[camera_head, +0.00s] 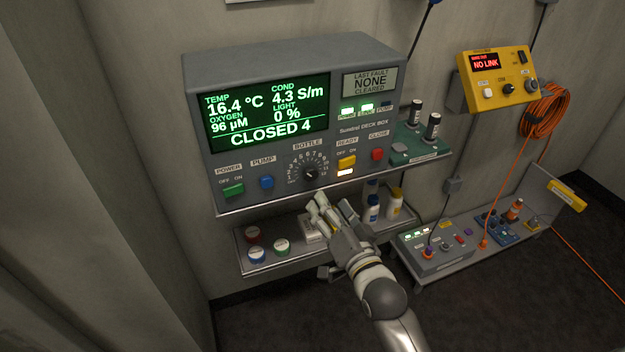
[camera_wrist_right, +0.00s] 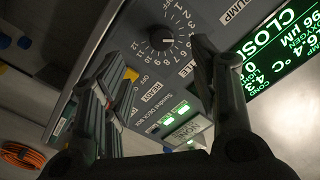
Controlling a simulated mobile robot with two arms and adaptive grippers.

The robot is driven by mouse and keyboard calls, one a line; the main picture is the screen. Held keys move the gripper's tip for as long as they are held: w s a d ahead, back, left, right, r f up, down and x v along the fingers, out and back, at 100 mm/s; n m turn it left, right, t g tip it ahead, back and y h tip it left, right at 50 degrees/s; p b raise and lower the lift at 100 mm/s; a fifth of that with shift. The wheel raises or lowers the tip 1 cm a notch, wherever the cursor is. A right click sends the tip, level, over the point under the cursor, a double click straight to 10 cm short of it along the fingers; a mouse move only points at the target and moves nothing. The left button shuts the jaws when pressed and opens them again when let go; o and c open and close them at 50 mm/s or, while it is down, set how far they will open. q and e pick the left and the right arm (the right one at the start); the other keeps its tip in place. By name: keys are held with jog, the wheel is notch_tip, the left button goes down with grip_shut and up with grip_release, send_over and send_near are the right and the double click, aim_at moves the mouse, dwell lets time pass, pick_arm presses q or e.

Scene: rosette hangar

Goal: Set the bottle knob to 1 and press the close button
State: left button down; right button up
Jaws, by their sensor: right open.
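The grey deck box (camera_head: 250,150) has a green-lettered screen (camera_head: 268,112) ending in "CLOSED 4". The black bottle knob (camera_head: 311,174) sits in a numbered dial on its front; its exact setting is too small to read. The red close button (camera_head: 377,154) is to the right of the knob. My right gripper (camera_head: 328,207) is open and empty, below and in front of the knob. In the right wrist view the knob (camera_wrist_right: 157,39) shows between and beyond the open fingers, with no visible contact. The close button is not clear in that view. My left gripper is not in view.
A yellow ready switch (camera_head: 347,162) lies between knob and close button; green power (camera_head: 233,190) and blue pump (camera_head: 267,182) buttons are left. A lower shelf (camera_head: 285,262) holds caps and bottles. A yellow box (camera_head: 497,78) and orange cable (camera_head: 543,114) are at right.

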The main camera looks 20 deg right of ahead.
aim_at(312, 176)
jog(key=w, duration=0.3)
jog(key=w+p, duration=0.1)
jog(key=w, duration=0.6)
jog(key=shift+w+a+r+p, duration=0.15)
jog(key=shift+w+a+p, duration=0.25)
jog(key=c, duration=1)
jog(key=shift+c, duration=0.2)
